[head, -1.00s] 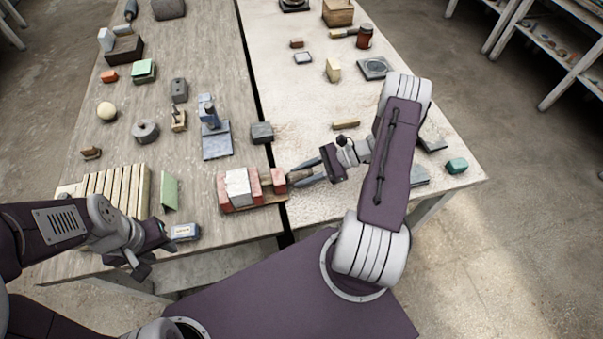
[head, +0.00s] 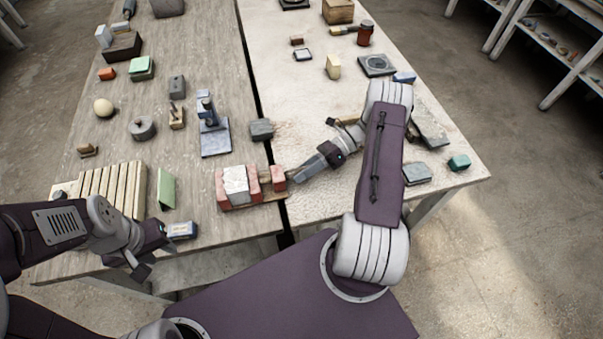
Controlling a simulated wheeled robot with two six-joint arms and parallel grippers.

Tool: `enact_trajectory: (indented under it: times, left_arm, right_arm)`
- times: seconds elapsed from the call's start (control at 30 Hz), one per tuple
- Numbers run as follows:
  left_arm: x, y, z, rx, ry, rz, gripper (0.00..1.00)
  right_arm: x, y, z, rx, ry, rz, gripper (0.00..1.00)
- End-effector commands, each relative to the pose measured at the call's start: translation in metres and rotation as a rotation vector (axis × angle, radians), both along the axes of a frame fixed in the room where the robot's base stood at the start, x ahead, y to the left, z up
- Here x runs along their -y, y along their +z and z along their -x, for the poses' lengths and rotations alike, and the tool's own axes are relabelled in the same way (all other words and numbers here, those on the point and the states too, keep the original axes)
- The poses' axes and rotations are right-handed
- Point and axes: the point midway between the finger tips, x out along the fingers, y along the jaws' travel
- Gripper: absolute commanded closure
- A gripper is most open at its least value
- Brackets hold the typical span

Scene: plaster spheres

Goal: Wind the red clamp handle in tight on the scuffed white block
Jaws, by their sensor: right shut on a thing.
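The scuffed white block (head: 236,180) sits in the clamp between two red jaws (head: 253,180), on a wooden base near the table's front edge. The red clamp handle (head: 278,176) is at the clamp's right end, with a small gap between it and the nearer jaw. My right gripper (head: 292,178) reaches in from the right and is shut on the handle; its fingertips partly hide the handle's right side.
A green wedge (head: 166,188) and cream slats (head: 112,188) stand left of the clamp. A blue-grey stand (head: 215,138) and a dark grey block (head: 261,130) are behind it. A dark gap runs between the tabletops.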

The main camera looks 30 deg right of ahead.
Motion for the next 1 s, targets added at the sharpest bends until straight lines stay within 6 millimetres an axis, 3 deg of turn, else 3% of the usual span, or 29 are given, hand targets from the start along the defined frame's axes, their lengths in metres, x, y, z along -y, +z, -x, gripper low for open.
enact_trajectory:
  times: [0.67, 0.7, 0.73, 1.0]
  left_arm:
    - [0.0000, -0.0028, 0.0000, 0.000, 0.000, 0.000, 0.64]
    - [0.0000, -0.0027, 0.0000, 0.000, 0.000, 0.000, 0.64]
    - [0.0000, -0.0027, 0.0000, 0.000, 0.000, 0.000, 0.64]
    - [0.0000, -0.0032, 0.0000, 0.000, 0.000, 0.000, 0.64]
  right_arm:
    - [0.0010, 0.0026, -0.0019, -0.056, -0.006, -0.016, 1.00]
    - [0.0010, 0.0025, -0.0019, -0.055, -0.006, -0.016, 0.65]
    - [0.0009, 0.0025, -0.0017, -0.055, -0.006, -0.016, 0.59]
    - [0.0006, 0.0012, -0.0009, -0.057, -0.003, -0.015, 0.59]
